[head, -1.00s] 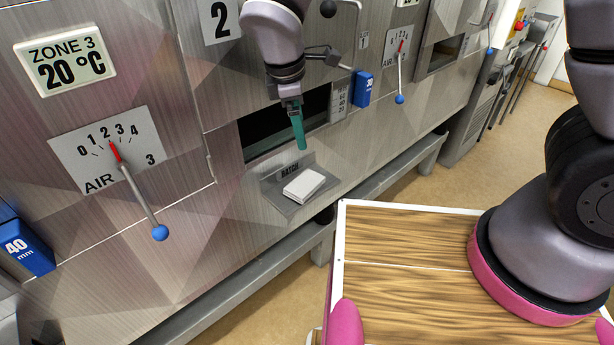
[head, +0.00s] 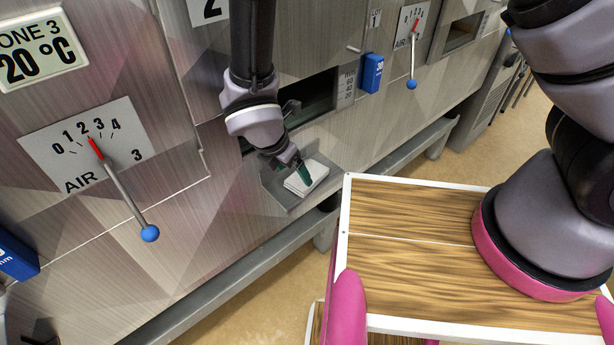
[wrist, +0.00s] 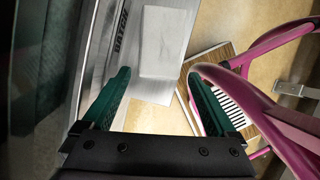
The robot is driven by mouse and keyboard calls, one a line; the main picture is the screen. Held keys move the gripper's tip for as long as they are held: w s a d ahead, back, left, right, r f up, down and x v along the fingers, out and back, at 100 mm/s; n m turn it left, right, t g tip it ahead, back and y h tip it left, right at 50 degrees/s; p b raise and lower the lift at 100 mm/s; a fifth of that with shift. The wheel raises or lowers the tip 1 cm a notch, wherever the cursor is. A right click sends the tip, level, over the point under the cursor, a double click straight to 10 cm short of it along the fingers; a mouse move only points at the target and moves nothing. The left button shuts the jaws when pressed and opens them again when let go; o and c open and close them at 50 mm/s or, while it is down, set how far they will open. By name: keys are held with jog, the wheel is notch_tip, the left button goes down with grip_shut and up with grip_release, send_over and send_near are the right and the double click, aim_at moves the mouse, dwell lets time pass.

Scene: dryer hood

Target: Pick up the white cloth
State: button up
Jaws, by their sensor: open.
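The white cloth (head: 317,170) is a flat, folded rectangle lying on the small metal hatch shelf (head: 273,184). It also shows in the wrist view (wrist: 163,40), beyond the fingertips near the top. My gripper (head: 303,173) points down at the cloth, and its green fingers hide part of it in the head view. In the wrist view my gripper (wrist: 160,78) is open, with nothing between the fingers. The cloth lies ahead of the gap between them. I cannot tell from the head view whether a fingertip touches it.
The dark hatch opening (head: 312,98) is just behind my wrist. A lever with a blue knob (head: 149,233) sticks out at the left, and a blue block (head: 371,73) at the right. A rail (head: 240,285) runs below the shelf. My wood-topped base stands in front.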

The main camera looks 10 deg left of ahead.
aim_at(318, 172)
jog(key=shift+w+d, duration=0.55)
jog(key=shift+w, duration=0.35)
jog(key=x, duration=0.5)
jog(key=shift+w+d, duration=0.25)
jog(key=shift+w, duration=0.2)
jog(key=c, duration=1.1)
jog(key=shift+c, duration=0.2)
jog(key=shift+r, duration=0.25)
